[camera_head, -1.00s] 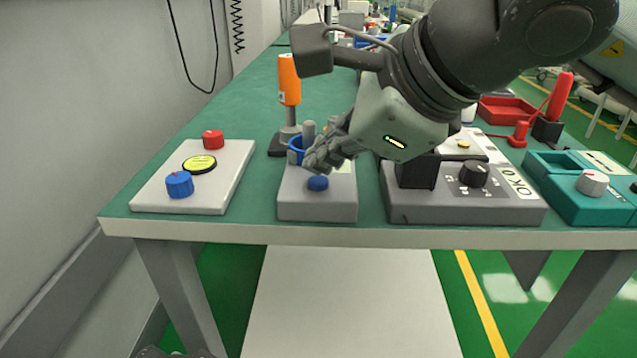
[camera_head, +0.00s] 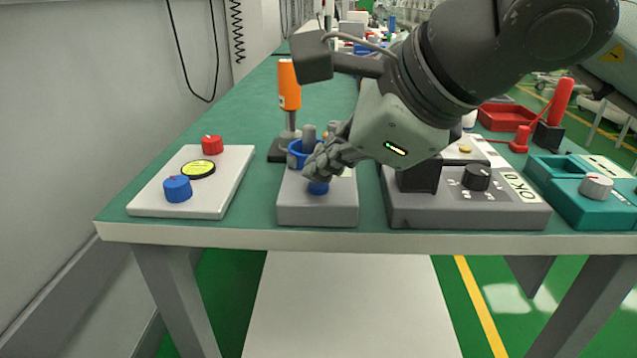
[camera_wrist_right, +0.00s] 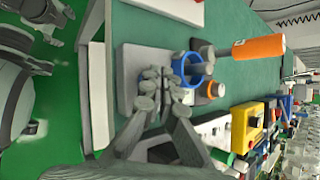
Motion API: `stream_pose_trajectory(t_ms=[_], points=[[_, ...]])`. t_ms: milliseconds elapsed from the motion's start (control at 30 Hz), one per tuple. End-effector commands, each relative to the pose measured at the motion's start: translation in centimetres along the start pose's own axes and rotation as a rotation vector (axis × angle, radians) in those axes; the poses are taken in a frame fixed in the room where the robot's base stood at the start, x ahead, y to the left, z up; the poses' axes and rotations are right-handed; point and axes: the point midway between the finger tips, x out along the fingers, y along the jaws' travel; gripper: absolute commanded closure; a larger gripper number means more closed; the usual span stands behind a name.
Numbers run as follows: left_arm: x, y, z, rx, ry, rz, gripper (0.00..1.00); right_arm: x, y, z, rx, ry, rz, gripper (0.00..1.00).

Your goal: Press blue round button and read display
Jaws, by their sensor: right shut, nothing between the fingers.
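My left gripper is not in view.
A white box (camera_head: 222,190) with red and blue knobs and a yellow disc stands at left. A larger grey box (camera_head: 460,215) with a black knob and "OK 0" label stands at right. An orange-handled tool (camera_head: 289,85) stands behind. A teal box (camera_head: 570,200) is farther right.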

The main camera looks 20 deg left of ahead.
Motion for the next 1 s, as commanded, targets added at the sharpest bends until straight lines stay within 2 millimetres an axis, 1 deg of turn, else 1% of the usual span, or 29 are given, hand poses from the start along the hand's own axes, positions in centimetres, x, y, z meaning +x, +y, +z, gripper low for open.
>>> stream_pose_trajectory(t_ms=[700, 1000], points=[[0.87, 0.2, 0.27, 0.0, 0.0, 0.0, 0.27, 0.41, 0.31, -0.3, 0.0, 0.001, 0.001, 1.0], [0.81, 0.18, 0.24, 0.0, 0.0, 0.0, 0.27, 0.35, 0.27, -0.27, 0.0, 0.001, 0.001, 1.0]])
